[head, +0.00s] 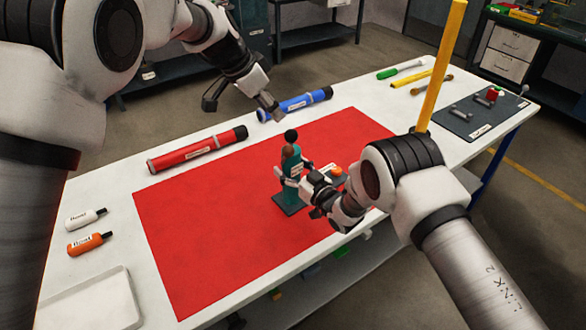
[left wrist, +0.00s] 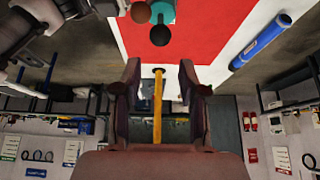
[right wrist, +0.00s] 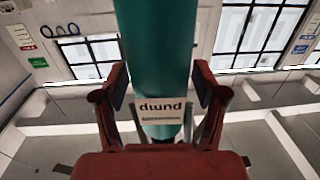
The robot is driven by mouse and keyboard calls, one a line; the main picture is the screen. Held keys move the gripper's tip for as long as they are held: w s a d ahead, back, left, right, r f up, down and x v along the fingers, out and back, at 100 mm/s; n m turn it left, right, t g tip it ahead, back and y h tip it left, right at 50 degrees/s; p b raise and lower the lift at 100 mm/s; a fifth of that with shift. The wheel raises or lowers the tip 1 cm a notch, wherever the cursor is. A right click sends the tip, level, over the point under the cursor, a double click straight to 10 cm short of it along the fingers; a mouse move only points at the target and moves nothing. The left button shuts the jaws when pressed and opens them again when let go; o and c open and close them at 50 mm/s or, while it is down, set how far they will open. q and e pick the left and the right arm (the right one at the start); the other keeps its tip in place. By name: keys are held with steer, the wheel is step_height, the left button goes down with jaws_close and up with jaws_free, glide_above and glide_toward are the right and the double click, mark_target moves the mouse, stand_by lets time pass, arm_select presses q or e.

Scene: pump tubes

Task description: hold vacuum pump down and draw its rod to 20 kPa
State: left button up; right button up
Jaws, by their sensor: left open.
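The vacuum pump is an upright teal cylinder (head: 291,162) with a black ball knob (head: 291,136) on top and a dark flat base (head: 291,206), standing on the red mat. My right gripper (head: 291,181) reaches in from the right and is shut on the pump's body, one finger on each side. In the right wrist view, the teal body (right wrist: 155,50) and its white label lie between the fingers. My left gripper (head: 240,104) is open and empty, above and behind the pump to the left. The left wrist view shows the black knob (left wrist: 160,35) beyond its fingers. The pressure reading is not legible.
Red (head: 198,150) and blue (head: 295,104) tubes lie along the mat's back edge. A yellow pole (head: 442,65) stands behind my right arm. The red mat (head: 190,225) is clear left of the pump.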

mark_target(286, 135)
jaws_close()
arm_select(q)
steer(key=shift+o, duration=2.4)
steer(key=shift+s+d+f, duration=0.1)
steer(key=shift+f, duration=0.25)
steer(key=shift+n+t, duration=0.7)
steer(key=shift+n, duration=0.2)
steer(key=x, duration=0.8)
steer(key=s+x, duration=0.1)
steer(key=x, duration=0.3)
steer(key=shift+f, duration=0.5)
steer(key=shift+c, duration=0.4)
steer(key=shift+a, duration=0.25)
jaws_close()
